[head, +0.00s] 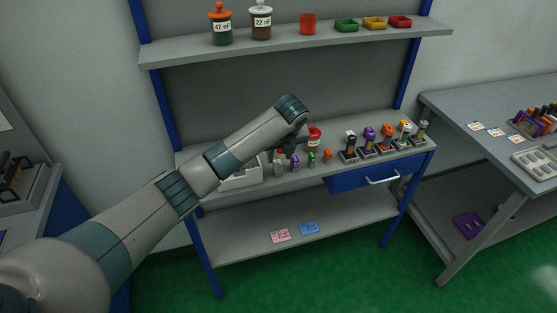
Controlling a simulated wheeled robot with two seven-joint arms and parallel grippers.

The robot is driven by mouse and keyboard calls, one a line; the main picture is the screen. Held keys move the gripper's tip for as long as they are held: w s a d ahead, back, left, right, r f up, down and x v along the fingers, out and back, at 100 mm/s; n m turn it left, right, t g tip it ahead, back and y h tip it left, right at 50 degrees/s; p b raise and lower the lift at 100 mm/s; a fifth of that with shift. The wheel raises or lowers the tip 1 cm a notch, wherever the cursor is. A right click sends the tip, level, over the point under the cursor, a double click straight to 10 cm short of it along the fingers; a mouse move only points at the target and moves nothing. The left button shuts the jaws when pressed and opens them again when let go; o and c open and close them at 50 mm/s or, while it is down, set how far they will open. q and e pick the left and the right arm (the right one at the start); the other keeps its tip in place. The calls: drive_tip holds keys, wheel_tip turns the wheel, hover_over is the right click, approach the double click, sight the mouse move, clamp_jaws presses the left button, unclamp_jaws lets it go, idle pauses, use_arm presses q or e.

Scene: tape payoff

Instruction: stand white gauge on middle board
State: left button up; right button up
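I cannot pick out the white gauge with certainty; small objects on the middle board (300,180) are too small to tell. A row of small pieces stands there: grey (277,168), purple (295,162), green (311,158) and orange (327,156). My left gripper (290,150) is low over the board, behind this row, beside a red-topped object (315,133). Its fingers are dark and small, partly hidden by my wrist, so whether it is open or holds something is unclear. My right gripper is out of view.
Several coloured-top items on dark bases (368,142) fill the board's right side. A white bin (240,179) is at its left. The top shelf (290,48) carries jars and small bins. The lower shelf (340,218) holds pink and blue cards. A side table (470,110) stands right.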

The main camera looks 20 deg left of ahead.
use_arm(q)
drive_tip(key=b+v, duration=0.1)
drive_tip(key=v, duration=0.7)
idle(0.7)
